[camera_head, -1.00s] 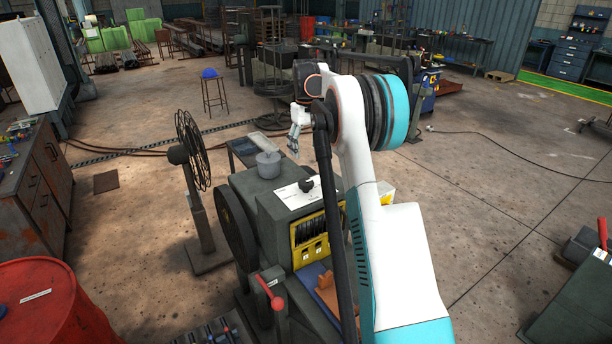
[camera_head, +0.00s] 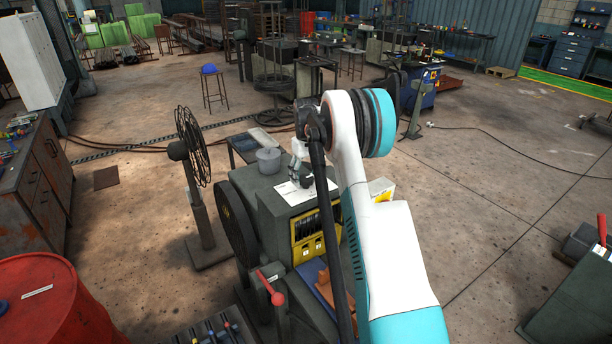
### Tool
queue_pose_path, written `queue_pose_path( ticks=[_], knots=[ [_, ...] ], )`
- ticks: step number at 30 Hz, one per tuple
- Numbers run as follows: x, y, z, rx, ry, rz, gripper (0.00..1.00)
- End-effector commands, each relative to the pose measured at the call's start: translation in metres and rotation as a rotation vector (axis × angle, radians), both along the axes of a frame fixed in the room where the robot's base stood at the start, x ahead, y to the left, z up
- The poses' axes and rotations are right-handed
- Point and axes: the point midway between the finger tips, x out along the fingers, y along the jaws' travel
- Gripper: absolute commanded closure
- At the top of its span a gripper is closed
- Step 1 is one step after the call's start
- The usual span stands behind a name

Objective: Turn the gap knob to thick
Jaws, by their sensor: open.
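The gap knob (camera_head: 307,181) is a small dark knob on a white label plate (camera_head: 290,193) on top of the dark green machine (camera_head: 271,211). My gripper (camera_head: 300,174) is low over the plate, at or just beside the knob. Its fingers are small and partly overlapped by my arm. I cannot tell whether they touch the knob or stand around it. The markings on the plate are too small to read, so the knob's setting cannot be told.
A grey pot (camera_head: 269,160) stands on the machine top, left of the gripper. A fan (camera_head: 191,150) on a stand is to the left. A red-knobbed lever (camera_head: 276,297) sticks up at the machine's front. My arm covers the machine's right side.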

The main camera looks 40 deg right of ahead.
Motion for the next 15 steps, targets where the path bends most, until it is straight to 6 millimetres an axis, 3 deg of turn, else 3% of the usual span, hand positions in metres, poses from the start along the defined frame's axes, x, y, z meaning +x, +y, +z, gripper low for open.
queue_pose_path(
  ticks=[5, 11, 15],
  knots=[
    [0.0, 0.0, 0.0001, 0.0, 0.0, 0.0, 0.33],
    [-0.0001, 0.0, 0.0002, 0.0, 0.0, 0.0, 0.77],
    [-0.0001, 0.0, 0.0002, 0.0, 0.0, 0.0, 0.77]
  ],
)
